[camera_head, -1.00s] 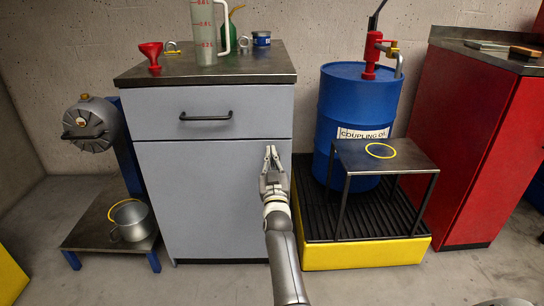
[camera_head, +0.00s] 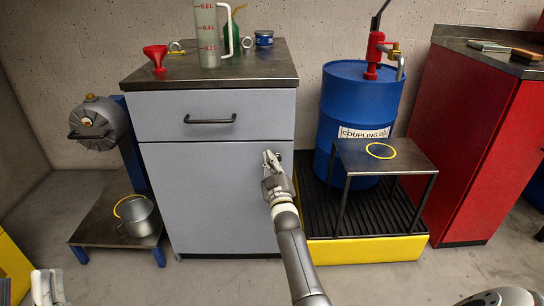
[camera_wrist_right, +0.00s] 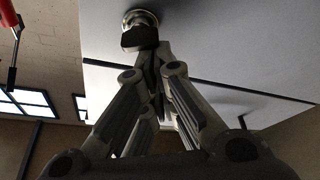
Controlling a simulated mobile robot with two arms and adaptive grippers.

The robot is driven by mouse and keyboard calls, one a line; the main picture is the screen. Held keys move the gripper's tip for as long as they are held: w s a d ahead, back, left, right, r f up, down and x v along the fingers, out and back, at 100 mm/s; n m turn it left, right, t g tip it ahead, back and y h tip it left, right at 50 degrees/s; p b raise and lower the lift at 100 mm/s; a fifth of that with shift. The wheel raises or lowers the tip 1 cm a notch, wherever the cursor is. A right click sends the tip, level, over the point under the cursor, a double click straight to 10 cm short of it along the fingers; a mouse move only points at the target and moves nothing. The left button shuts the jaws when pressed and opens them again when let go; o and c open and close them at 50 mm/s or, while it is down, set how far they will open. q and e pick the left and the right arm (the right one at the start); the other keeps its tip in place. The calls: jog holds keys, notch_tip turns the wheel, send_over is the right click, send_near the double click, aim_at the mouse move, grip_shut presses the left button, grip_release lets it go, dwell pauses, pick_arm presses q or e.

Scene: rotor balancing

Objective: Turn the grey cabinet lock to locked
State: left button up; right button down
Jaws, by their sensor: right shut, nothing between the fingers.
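The grey cabinet (camera_head: 205,195) stands in the middle of the head view, with a drawer above a door. My right gripper (camera_head: 270,157) is shut and empty at the upper right of the door. In the wrist view, the closed fingertips (camera_wrist_right: 141,38) are right in front of the round metal lock (camera_wrist_right: 140,15), covering much of it. I cannot tell whether they touch it or how the lock is turned. Part of my left gripper (camera_head: 48,288) shows at the lower left edge, away from the cabinet; its opening is unclear.
The drawer has a black handle (camera_head: 210,120). A red funnel (camera_head: 156,58) and a measuring jug (camera_head: 208,35) stand on the cabinet top. To the right are a blue drum (camera_head: 362,100), a small metal table (camera_head: 350,157) and a red cabinet (camera_head: 470,150). The floor in front is mostly open.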

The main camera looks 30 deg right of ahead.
jog(key=shift+n+y+p, duration=0.4)
jog(key=shift+n+p, duration=0.25)
jog(key=shift+n, duration=0.55)
pick_arm(q)
jog(key=w+a+f+g+y+p, duration=0.1)
jog(key=w+f+g+y+p, duration=0.15)
jog(key=f+g, duration=0.75)
jog(key=s+a+f+g+y, duration=0.1)
jog(key=s+f+g, duration=0.1)
jog(key=f, duration=0.4)
jog(key=s+a+f+g+y+p, duration=0.1)
jog(key=s+a+f+g, duration=0.1)
jog(key=f, duration=0.5)
jog(key=shift+s+n+g+p, duration=0.3)
jog(key=shift+s+g, duration=0.3)
jog(key=shift+s, duration=0.3)
pick_arm(e)
notch_tip(320, 180, down, 2)
jog(key=n+y, duration=0.1)
jog(key=n, duration=0.2)
jog(key=n+g+y, duration=0.1)
jog(key=n, duration=0.2)
jog(key=n+y, duration=0.1)
jog(key=n, duration=0.2)
jog(key=shift+w+a+f+n+g, duration=0.1)
jog(key=shift+a+f+n+g, duration=0.05)
jog(key=shift+f+n+g, duration=0.2)
